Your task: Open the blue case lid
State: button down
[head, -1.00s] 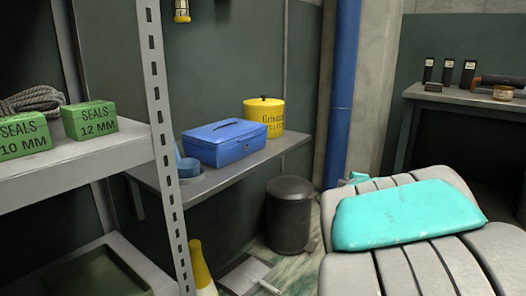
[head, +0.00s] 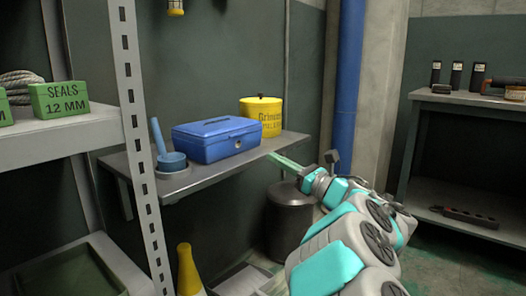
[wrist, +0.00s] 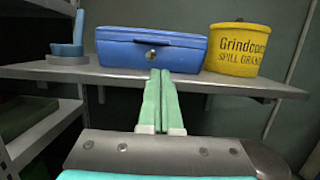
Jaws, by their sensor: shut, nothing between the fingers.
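The blue case (head: 217,140) sits on the grey wall shelf with its lid down. My gripper (head: 274,157) is at the shelf's front edge, to the right of and a little lower than the case. In the wrist view my gripper's two green fingers (wrist: 160,72) are together, pointing at the case front below the latch. They seem apart from the case, though the exact gap is hard to tell.
A metal rack post (head: 140,150) rises at the left. A dark bin (head: 288,220) stands under my arm.

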aim_at(242, 139)
jog(key=x, duration=1)
jog(key=shift+r, duration=0.1)
